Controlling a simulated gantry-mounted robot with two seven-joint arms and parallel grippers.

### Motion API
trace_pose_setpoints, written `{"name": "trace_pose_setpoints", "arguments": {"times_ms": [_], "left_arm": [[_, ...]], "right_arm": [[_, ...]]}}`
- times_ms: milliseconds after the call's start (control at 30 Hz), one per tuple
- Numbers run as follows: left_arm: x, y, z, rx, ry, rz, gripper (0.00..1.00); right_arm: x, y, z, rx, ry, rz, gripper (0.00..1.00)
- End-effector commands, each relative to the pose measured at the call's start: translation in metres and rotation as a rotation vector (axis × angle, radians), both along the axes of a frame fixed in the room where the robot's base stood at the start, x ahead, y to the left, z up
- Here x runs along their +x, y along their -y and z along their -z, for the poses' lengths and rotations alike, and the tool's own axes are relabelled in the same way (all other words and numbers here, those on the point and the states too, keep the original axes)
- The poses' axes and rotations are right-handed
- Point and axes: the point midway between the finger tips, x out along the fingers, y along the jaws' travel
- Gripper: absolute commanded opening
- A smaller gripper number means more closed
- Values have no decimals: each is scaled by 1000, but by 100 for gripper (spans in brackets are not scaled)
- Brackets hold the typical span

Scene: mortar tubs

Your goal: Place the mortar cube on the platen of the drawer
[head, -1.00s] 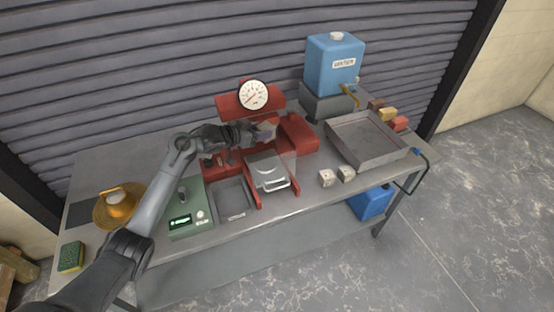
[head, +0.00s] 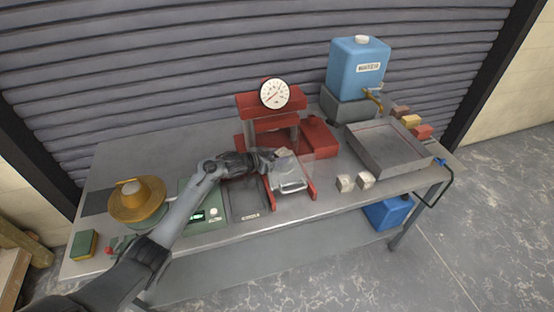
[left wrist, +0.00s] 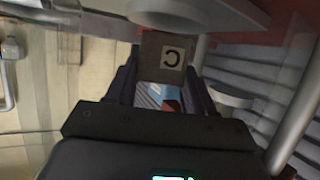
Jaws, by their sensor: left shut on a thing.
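My left gripper (head: 274,158) is shut on a grey mortar cube (head: 284,154), which also shows between the fingers in the left wrist view (left wrist: 165,60) with a letter C label on its face. In the head view the cube appears over the back part of the pulled-out drawer (head: 291,186) of the red press (head: 270,124). I cannot tell whether the cube touches the platen, which is partly hidden by the cube and gripper. A pale round plate (left wrist: 200,12) shows close to the cube in the left wrist view. My right gripper is not in view.
Two pale cubes (head: 345,183) (head: 365,180) stand right of the drawer. A grey tray (head: 388,165) and blue container (head: 358,68) are at the right. A green scale (head: 205,219), dark tray (head: 248,200) and yellow bowl (head: 137,209) are at the left.

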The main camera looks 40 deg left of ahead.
Motion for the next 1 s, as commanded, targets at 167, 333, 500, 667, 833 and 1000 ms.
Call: {"name": "trace_pose_setpoints", "arguments": {"times_ms": [167,333,500,667,833,1000], "left_arm": [[0,0,8,0,4,-1,12],[0,0,8,1,4,-1,12],[0,0,12,0,1,0,57],[0,0,12,0,1,0,64],[0,0,11,0,1,0,64],[-6,-1,7,1,-1,-1,64]], "right_arm": [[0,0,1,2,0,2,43],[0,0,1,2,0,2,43],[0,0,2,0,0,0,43],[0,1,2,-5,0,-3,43],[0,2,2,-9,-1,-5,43],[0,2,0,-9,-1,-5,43]]}}
